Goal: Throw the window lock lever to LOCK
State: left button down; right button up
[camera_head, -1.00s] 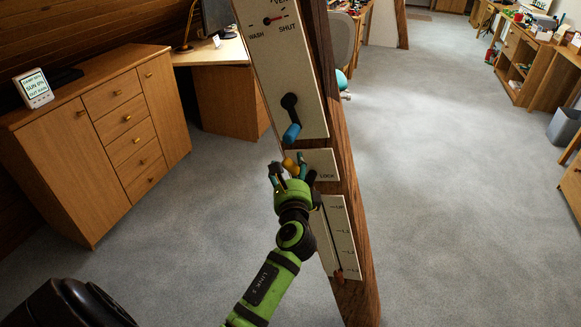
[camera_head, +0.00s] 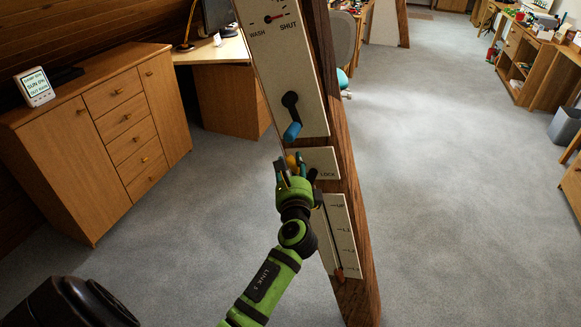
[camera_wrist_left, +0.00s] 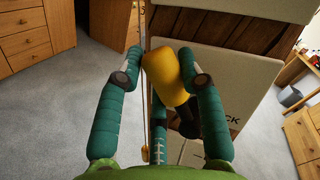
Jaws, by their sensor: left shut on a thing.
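The window lock lever has a yellow grip (camera_wrist_left: 166,72) on a dark arm and sits on a white plate (camera_head: 326,162) marked LOCK at its right side. My left gripper (camera_head: 290,162) is at the lever and shut on its yellow grip, which lies between the teal fingers. In the left wrist view the left gripper (camera_wrist_left: 164,78) has a finger on each side of the grip, and the grip is tilted. The gripper hides much of the plate's left part. My right gripper is not in view.
The plate is on a leaning timber brace (camera_head: 345,150). Above it is a panel with a blue-handled crank (camera_head: 292,131); below is a scale panel (camera_head: 342,235) with a slot. A wooden cabinet (camera_head: 95,140) stands at the left. Carpet is clear at the right.

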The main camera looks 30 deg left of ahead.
pick_arm(q)
jog(key=m+t, duration=0.1)
jog(key=m, duration=0.1)
jog(key=d+r+m, duration=0.1)
jog(key=m, duration=0.1)
jog(key=shift+w+d+r+t, duration=0.2)
jog(key=shift+t, duration=0.2)
jog(key=m, duration=0.1)
jog(key=d+m+t+b, duration=0.1)
jog(key=m, duration=0.1)
jog(key=shift+w+d+r, duration=0.1)
jog(key=shift+w+r, duration=0.05)
jog(key=shift+r, duration=0.2)
jog(key=m, duration=0.1)
jog(key=d+m+t, duration=0.1)
jog(key=m, duration=0.1)
jog(key=m+t+h, duration=0.1)
jog(key=m, duration=0.1)
jog(key=shift+w+d+r, duration=0.2)
jog(key=shift+d, duration=0.15)
jog(key=shift+w+d+m+t+h+b, duration=0.15)
jog(key=shift+d+m+t+h, duration=0.25)
jog(key=shift+m, duration=0.6)
jog(key=shift+w+d+m+t+h+b, duration=0.15)
jog(key=shift+d+m+t+h, duration=0.2)
jog(key=shift+m, duration=0.65)
jog(key=shift+s, duration=0.1)
